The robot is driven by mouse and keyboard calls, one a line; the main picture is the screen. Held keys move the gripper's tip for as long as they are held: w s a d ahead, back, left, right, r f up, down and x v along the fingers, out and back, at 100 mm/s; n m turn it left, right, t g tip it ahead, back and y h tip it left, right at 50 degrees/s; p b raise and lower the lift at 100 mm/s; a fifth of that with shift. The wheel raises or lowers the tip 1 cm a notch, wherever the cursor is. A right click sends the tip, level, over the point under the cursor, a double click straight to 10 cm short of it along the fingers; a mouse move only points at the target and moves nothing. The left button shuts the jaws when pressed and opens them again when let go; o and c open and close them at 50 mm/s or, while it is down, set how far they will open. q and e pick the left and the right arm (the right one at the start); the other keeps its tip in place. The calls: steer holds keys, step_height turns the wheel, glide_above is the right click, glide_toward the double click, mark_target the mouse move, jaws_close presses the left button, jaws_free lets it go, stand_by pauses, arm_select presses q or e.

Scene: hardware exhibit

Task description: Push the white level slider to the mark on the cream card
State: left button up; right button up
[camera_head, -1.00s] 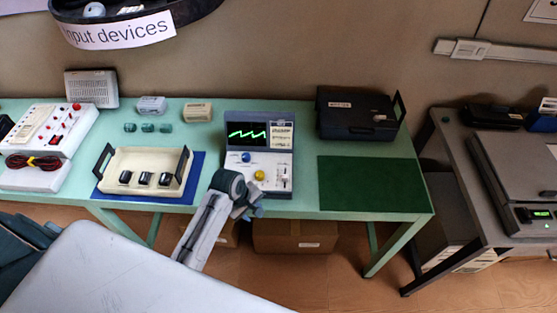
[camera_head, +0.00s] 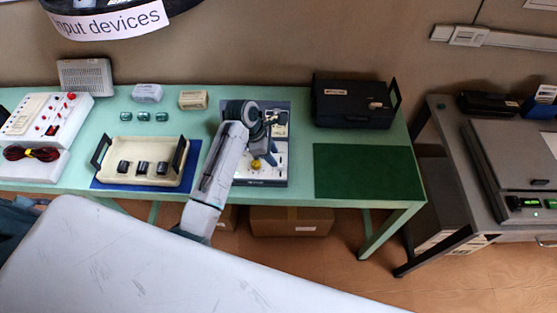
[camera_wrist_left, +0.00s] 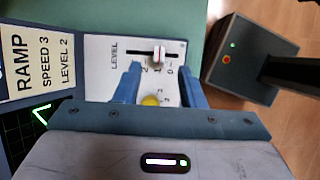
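The control unit (camera_head: 270,181) stands on the green table, its screen mostly hidden by my left arm in the head view. In the left wrist view, the white level slider (camera_wrist_left: 157,56) sits in a dark slot beside the word LEVEL, between the printed 2 and 0. The cream card (camera_wrist_left: 40,62) reads RAMP, SPEED 3, LEVEL 2. My left gripper (camera_head: 266,160) is over the unit. My right gripper is not in view.
A yellow knob (camera_wrist_left: 150,101) lies between the fingers in the wrist picture. A cream tray (camera_head: 140,176) with dark switches stands left of the unit. A dark green mat (camera_head: 368,172) is clear at right, with a black case (camera_head: 350,102) behind it.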

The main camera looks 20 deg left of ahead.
mark_target(280, 165)
arm_select(q)
steer(key=p+x, duration=0.1)
steer(key=x, duration=0.4)
steer(key=shift+w+f, duration=0.1)
steer(key=shift+f, duration=0.25)
jaws_close()
